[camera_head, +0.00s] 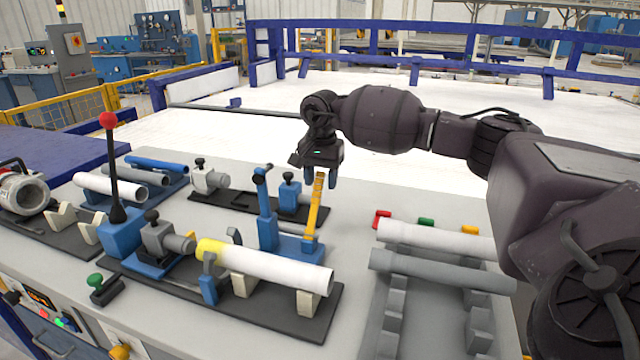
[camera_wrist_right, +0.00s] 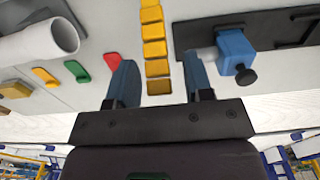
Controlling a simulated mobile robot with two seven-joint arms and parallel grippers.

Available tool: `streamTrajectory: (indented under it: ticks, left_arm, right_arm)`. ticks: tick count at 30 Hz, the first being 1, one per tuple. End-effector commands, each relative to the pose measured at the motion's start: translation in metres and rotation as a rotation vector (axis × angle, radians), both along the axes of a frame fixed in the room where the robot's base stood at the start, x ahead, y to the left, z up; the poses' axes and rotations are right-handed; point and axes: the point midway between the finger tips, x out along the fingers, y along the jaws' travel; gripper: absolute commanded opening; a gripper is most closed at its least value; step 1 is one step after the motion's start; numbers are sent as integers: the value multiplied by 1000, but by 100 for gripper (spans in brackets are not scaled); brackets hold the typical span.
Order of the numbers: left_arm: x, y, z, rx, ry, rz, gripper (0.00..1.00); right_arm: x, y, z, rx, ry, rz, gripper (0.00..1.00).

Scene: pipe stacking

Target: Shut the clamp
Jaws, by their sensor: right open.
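The clamp's blue body (camera_head: 289,250) stands on the table behind a white pipe with a yellow end (camera_head: 280,270). Its yellow lever (camera_head: 315,205) stands up nearly vertical, and a blue upright arm (camera_head: 265,212) rises to the left of it. My right gripper (camera_head: 320,178) is over the lever's top, with open fingers on either side of it. In the right wrist view the yellow lever (camera_wrist_right: 154,45) shows as segments running up between the parted fingers (camera_wrist_right: 160,85), and I see no finger touching it. My left gripper is not in view.
A red-knobbed lever (camera_head: 112,170) stands tall at the left. A dark plate with a blue fixture (camera_head: 289,192) lies behind the clamp. A rack with a white pipe (camera_head: 435,237) and a grey pipe (camera_head: 440,271) is at the right, with small coloured blocks behind it.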

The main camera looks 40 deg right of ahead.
Motion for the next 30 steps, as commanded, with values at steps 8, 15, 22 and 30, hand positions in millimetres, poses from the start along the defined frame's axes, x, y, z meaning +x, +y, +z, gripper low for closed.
streamTrajectory:
  ticks: [8, 15, 22, 30]
  left_arm:
    - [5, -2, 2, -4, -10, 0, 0]
    - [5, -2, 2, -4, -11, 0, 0]
    - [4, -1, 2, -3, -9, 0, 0]
    - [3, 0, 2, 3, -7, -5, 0]
  right_arm:
    - [0, 0, -12, 0, 0, 0, 47]
    - [0, 0, -12, 0, -1, 0, 41]
    - [0, 0, -12, 0, -1, 0, 5]
    - [0, 0, -12, -1, -2, 1, 0]
